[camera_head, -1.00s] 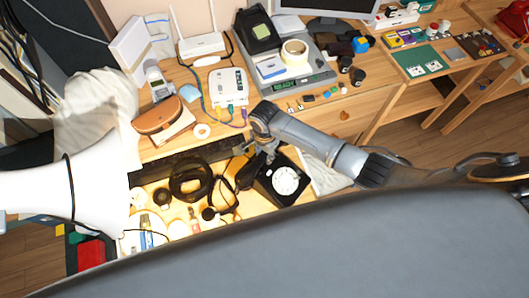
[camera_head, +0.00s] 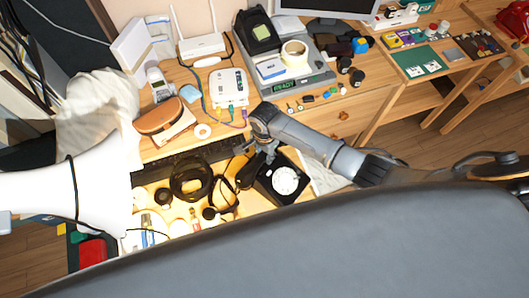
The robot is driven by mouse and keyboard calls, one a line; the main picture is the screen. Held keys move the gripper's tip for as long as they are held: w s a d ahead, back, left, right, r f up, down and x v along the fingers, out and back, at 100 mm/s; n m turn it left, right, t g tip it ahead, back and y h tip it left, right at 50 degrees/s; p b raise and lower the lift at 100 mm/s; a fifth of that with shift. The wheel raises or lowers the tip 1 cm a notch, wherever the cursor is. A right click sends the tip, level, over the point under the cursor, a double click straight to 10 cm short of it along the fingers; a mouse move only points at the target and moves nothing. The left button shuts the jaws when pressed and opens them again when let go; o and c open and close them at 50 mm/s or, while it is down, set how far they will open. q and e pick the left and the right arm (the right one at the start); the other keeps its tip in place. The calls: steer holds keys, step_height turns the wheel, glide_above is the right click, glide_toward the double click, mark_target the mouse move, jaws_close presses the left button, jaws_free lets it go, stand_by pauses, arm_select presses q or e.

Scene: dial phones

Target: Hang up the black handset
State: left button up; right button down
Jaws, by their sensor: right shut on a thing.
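The black dial phone (camera_head: 285,181) with its white dial sits on the lit surface at the lower middle of the head view. The black handset (camera_head: 246,174) shows as a dark, elongated shape just left of the phone base, off to its side. My right gripper (camera_head: 260,157) reaches in from the right, above the phone's upper left edge, and is shut on the handset. The fingertips are small and dark, so the exact grip is hard to see. My left gripper is not in view.
A black headset or coiled ring (camera_head: 191,178) and several small items lie left of the phone. A wooden desk behind holds a white box (camera_head: 229,87), a brown pouch (camera_head: 163,117) and a scale with tape. A large white cone (camera_head: 92,190) stands at left.

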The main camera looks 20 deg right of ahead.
steer(key=shift+f+b, duration=0.75)
steer(key=shift+f, duration=0.35)
stand_by(0.3)
steer(key=c, duration=1)
jaws_free()
steer(key=shift+o, duration=0.2)
step_height(320, 180, up, 12)
steer(key=shift+r, duration=0.1)
